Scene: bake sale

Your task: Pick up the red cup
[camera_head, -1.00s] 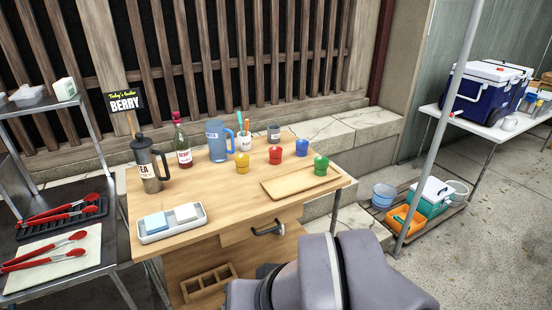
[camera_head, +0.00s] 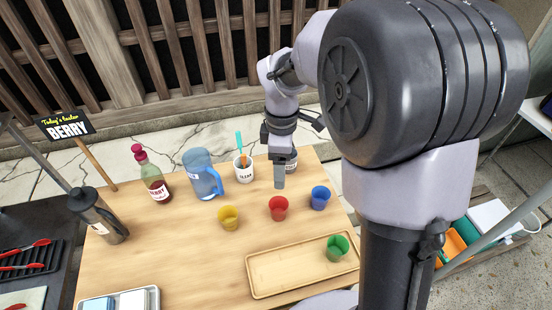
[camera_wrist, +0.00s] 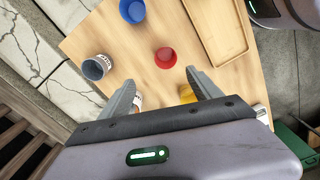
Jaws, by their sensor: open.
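The red cup (camera_head: 278,208) stands upright on the wooden table, between a yellow cup (camera_head: 229,217) and a blue cup (camera_head: 320,198). In the wrist view the red cup (camera_wrist: 165,57) is seen from above, ahead of the fingertips. My gripper (camera_head: 280,182) hangs above the table, just behind the red cup in the head view and apart from it. In the wrist view my gripper (camera_wrist: 158,80) has its two fingers spread wide with nothing between them.
A green cup (camera_head: 337,248) stands on a wooden tray (camera_head: 285,272) at the front right. A blue jug (camera_head: 203,174), a utensil cup (camera_head: 243,170), a grey cup (camera_wrist: 93,69) and a syrup bottle (camera_head: 152,178) stand behind. The table front left of the yellow cup is clear.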

